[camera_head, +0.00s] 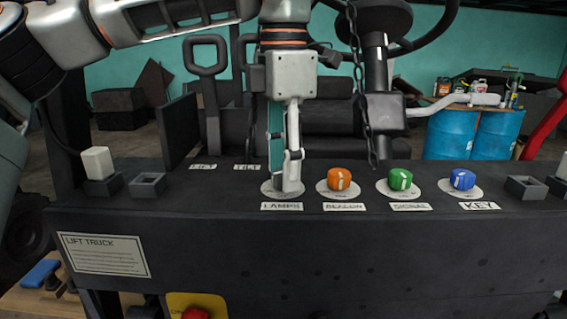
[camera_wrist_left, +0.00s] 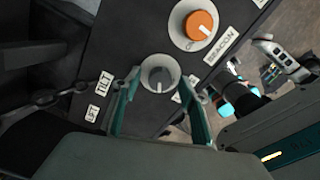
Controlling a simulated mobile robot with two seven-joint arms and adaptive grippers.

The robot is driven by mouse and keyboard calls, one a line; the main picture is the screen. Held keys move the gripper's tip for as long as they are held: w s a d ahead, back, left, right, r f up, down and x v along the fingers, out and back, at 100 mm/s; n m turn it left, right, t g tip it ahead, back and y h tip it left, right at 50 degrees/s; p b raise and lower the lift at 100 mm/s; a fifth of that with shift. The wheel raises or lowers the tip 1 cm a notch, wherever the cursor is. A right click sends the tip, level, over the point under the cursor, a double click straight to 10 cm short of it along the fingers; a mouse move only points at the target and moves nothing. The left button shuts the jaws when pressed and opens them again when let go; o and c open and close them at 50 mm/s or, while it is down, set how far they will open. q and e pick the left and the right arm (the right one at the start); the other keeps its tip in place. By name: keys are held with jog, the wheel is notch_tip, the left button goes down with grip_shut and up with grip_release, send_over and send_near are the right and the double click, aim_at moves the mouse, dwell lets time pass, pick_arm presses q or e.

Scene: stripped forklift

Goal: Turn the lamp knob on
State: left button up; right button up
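The lamp knob (camera_wrist_left: 158,75) is a grey round knob with a pale pointer line, on a light disc on the dark panel. In the head view it is hidden by my left gripper (camera_head: 287,185), which points straight down over the disc above the LAMPS label (camera_head: 282,206). In the left wrist view the fingers of my left gripper (camera_wrist_left: 160,80) stand apart, one on each side of the knob. Narrow gaps seem to show beside it; contact is hard to tell. My right gripper does not show in the head view; pale jointed parts at the wrist view's right edge are unclear.
Right of the lamp knob are the orange beacon knob (camera_head: 339,179), green signal knob (camera_head: 400,179) and blue key knob (camera_head: 463,180). A white-capped switch (camera_head: 98,163) stands at the left. A chain (camera_head: 360,90) hangs behind the panel near the steering column.

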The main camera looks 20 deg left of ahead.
pick_arm(q)
notch_tip(320, 180, up, 12)
dwell(0.7)
jog(key=shift+s, duration=0.1)
dwell(0.3)
